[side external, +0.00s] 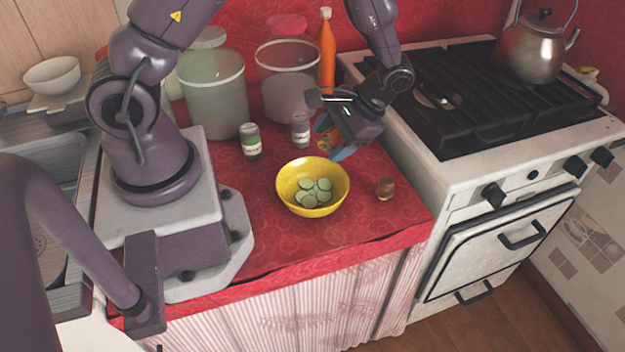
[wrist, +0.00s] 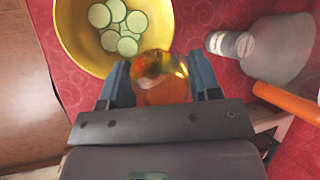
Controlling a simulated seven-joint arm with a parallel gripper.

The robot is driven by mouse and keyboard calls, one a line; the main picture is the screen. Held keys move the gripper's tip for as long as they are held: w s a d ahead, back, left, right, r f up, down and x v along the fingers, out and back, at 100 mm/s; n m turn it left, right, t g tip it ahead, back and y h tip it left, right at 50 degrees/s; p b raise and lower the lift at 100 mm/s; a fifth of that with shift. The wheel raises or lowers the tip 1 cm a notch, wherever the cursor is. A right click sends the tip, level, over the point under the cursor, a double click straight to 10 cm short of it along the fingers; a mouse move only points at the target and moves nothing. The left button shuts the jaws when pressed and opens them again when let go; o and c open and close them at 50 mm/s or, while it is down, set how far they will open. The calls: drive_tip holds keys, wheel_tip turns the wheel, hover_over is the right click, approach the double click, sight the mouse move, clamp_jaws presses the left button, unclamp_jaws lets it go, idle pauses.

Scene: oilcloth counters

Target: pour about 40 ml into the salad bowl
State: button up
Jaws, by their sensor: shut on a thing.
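The yellow salad bowl (side external: 290,181) stands on the red counter with several cucumber slices (side external: 315,192) in it. The bowl also shows at the top left of the wrist view (wrist: 82,42). My gripper (side external: 338,146) is behind and right of the bowl, above the counter. It is shut on a small clear container of amber liquid (wrist: 161,84), which sits between the fingers in the wrist view. In the side view the container shows only as an orange-yellow patch (side external: 325,140), mostly hidden by the gripper. I see no liquid stream; its exact tilt is unclear.
A green-labelled shaker (side external: 250,141) and a grey-capped shaker (side external: 300,129) stand behind the bowl. Two large jars (side external: 214,90) and an orange bottle (side external: 327,55) are farther back. A small brown jar (side external: 385,187) stands right of the bowl, near the stove (side external: 470,165).

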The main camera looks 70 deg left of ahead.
drive_tip(key=shift+w+a+f+n+t+y, duration=0.15)
drive_tip(key=shift+n+t+y, duration=0.15)
drive_tip(key=shift+t+y, duration=0.35)
drive_tip(key=shift+w+f+n+t+y, duration=0.1)
drive_tip(key=shift+f+n+t+y, duration=0.15)
drive_tip(key=shift+t, duration=0.55)
drive_tip(key=shift+w+f+n+t+y, duration=0.1)
drive_tip(key=shift+f+n+t+y, duration=0.2)
drive_tip(key=shift+t, duration=0.45)
drive_tip(key=shift+r, duration=0.2)
drive_tip(key=shift+s+r+t+y, duration=0.2)
drive_tip(key=shift+t+y, duration=0.1)
drive_tip(key=shift+t, duration=0.3)
drive_tip(key=shift+f+n+t+y, duration=0.3)
drive_tip(key=shift+t+y, duration=0.2)
drive_tip(key=shift+t, duration=0.2)
drive_tip(key=shift+s+r+t+y+p, duration=0.1)
drive_tip(key=shift+r+t+y+p, duration=0.25)
drive_tip(key=shift+t, duration=0.15)
idle(0.5)
drive_tip(key=shift+f+g, duration=0.35)
drive_tip(key=shift+g, duration=0.15)
drive_tip(key=shift+r+g+h, duration=0.1)
drive_tip(key=shift+g+h, duration=0.2)
drive_tip(key=shift+h, duration=0.25)
